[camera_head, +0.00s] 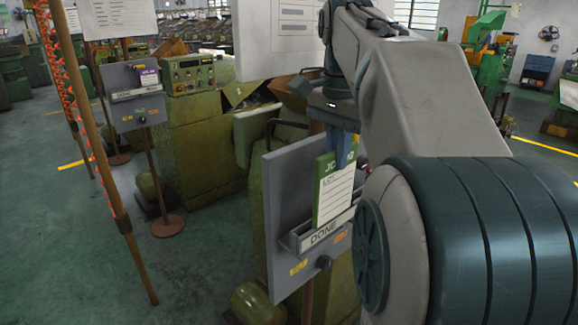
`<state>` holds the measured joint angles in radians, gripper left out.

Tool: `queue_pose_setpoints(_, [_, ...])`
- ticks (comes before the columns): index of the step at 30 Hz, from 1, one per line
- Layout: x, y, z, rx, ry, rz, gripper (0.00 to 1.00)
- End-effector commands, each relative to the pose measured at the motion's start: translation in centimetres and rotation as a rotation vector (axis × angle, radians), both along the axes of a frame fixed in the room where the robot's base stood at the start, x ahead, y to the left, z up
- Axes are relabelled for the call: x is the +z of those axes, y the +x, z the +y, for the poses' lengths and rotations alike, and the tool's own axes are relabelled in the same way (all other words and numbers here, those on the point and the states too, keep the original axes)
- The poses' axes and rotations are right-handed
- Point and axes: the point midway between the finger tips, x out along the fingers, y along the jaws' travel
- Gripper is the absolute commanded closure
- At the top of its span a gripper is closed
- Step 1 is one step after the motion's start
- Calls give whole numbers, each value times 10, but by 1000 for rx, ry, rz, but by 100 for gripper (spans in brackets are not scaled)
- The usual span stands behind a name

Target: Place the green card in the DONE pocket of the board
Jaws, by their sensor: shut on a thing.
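The green card (318,203) with a white lined label stands upright in front of the grey board (281,190). My gripper (341,143) points down from above and is shut on the card's top edge. The DONE pocket (322,233) is a grey tray on the board with a white "DONE" label. The card's lower edge meets the pocket's top opening. I cannot tell whether it is inside the pocket or just above or in front of it. My arm covers the board's right side.
A second grey board (119,80) on a post stands at the left behind. A green machine (205,140) stands behind the boards. Open floor (60,260) lies front left.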

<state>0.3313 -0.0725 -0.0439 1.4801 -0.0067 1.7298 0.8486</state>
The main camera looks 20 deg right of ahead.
Motion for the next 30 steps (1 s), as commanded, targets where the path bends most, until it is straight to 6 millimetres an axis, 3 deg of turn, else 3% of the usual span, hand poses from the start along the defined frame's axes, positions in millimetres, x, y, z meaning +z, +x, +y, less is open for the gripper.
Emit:
queue_pose_setpoints(3, [3, 26, 10, 3, 1, 3, 100])
queue_pose_setpoints(5, [-1, 33, 13, 3, 1, 3, 100])
queue_pose_setpoints(22, [-66, 30, 12, 3, 1, 1, 100])
queue_pose_setpoints(30, [-70, 31, 12, 3, -1, -1, 100])
